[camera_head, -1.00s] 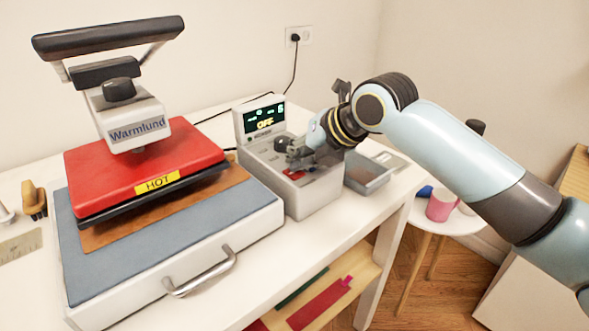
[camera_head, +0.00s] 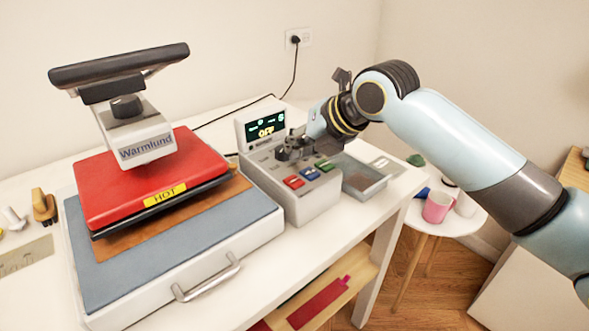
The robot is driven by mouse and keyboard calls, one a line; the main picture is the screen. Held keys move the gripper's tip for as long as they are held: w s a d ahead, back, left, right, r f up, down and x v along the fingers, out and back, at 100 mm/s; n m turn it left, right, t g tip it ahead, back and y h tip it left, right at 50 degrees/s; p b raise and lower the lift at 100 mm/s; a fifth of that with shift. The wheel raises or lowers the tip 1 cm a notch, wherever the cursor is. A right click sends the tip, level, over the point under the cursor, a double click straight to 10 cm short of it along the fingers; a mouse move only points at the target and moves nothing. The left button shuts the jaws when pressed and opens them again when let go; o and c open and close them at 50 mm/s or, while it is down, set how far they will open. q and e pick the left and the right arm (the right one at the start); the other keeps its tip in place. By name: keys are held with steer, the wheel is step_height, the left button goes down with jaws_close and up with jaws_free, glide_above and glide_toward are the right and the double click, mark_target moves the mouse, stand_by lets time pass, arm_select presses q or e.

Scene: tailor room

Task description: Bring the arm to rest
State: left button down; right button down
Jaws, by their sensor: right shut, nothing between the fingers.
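My right arm comes in from the right. Its gripper (camera_head: 291,149) is over the back part of the white control box (camera_head: 315,201), behind the coloured buttons and in front of the display. The gripper is shut and holds nothing. I cannot tell whether its tips touch the box. The display (camera_head: 266,124) reads OFF. A red button (camera_head: 293,181), a blue button (camera_head: 309,173) and a green button (camera_head: 325,165) show on the box top. My left gripper is not in view.
A heat press with a red plate (camera_head: 150,175) marked HOT stands on the white table (camera_head: 345,239) at left. A grey metal tray (camera_head: 365,183) sits right of the box. A pink mug (camera_head: 437,206) stands on a small round side table (camera_head: 466,227).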

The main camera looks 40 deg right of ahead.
step_height(320, 180, up, 2)
steer(key=shift+r+p, duration=0.2)
steer(key=shift+p, duration=0.55)
